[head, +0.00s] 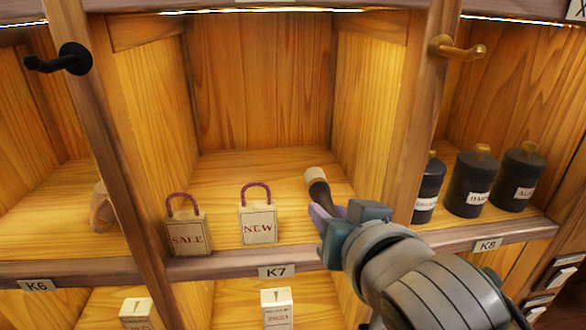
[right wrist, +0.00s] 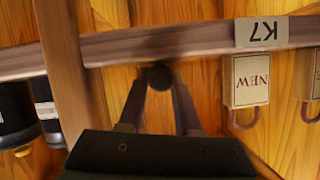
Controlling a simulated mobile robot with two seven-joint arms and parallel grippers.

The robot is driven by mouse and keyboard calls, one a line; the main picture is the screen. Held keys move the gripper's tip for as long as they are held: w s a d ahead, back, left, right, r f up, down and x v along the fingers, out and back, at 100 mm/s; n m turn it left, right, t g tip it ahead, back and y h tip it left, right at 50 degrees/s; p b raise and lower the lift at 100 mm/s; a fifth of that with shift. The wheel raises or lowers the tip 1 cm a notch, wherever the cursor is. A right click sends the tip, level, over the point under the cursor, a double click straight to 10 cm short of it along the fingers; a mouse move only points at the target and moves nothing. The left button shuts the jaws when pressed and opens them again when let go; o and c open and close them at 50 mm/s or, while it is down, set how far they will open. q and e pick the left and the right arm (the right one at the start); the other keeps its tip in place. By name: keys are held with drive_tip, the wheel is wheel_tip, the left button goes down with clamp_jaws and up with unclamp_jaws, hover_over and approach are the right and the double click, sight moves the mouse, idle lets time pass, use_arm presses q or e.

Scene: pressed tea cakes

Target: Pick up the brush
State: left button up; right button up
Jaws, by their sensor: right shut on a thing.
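The brush (head: 317,185) has a cream head and a dark handle. It is tilted a little, head up, in the K7 compartment, right of the middle. My right gripper (head: 327,217) reaches in from the lower right and is shut on the brush's handle. In the right wrist view the brush shows as a dark round end (right wrist: 158,76) between the two fingertips. I cannot tell whether the brush touches the shelf. My left gripper is not in view.
A NEW tag block (head: 259,224) and a SALE tag block (head: 188,233) stand left of the brush. Dark lidded jars (head: 471,184) stand in the K8 compartment. Wooden dividers (head: 420,110) bound K7. A brass hook (head: 460,50) and a black hook (head: 60,60) jut out above.

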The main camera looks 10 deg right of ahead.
clamp_jaws()
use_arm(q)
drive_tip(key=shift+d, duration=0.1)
use_arm(e)
drive_tip(key=shift+r, duration=0.2)
